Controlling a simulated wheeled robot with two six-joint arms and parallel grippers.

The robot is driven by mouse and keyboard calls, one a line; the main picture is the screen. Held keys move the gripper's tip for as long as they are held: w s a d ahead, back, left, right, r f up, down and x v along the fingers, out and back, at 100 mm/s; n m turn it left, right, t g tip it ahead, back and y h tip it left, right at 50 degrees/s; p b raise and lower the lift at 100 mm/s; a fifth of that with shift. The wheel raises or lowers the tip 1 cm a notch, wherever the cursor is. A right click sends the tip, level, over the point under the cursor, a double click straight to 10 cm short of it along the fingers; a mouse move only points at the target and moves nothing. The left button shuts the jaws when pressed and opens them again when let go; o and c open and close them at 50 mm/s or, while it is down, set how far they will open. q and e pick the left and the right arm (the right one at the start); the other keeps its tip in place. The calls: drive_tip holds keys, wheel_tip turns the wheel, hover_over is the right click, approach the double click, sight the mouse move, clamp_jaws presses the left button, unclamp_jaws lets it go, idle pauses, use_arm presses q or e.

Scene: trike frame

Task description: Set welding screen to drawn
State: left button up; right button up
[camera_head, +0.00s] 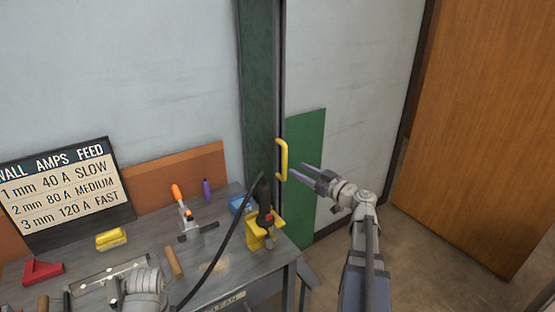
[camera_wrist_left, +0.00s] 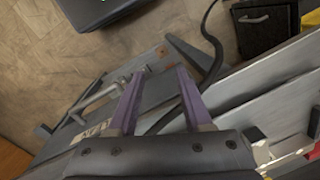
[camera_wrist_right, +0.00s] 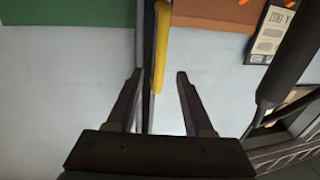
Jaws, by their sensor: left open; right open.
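The welding screen (camera_head: 308,145) shows as a green panel beside a dark green upright post (camera_head: 257,80). A yellow bar handle (camera_head: 284,160) stands upright at the panel's left edge. My right gripper (camera_head: 306,172) is open just right of the handle in the head view. In the right wrist view the handle (camera_wrist_right: 161,45) lies ahead of the right gripper (camera_wrist_right: 158,75), in line with the gap between its fingers. Contact cannot be seen. My left gripper (camera_wrist_left: 160,75) is open and empty in the left wrist view, low over the bench area.
The grey bench (camera_head: 215,265) at left holds a yellow torch stand (camera_head: 262,233), a clamp (camera_head: 190,222), a yellow sponge-like block (camera_head: 110,239) and a red magnet-like piece (camera_head: 42,271). A black cable (camera_head: 228,235) crosses it. A wooden door (camera_head: 485,130) and open floor are at right.

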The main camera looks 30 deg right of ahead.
sight(286, 162)
drive_tip(key=shift+x, duration=3.85)
clamp_jaws()
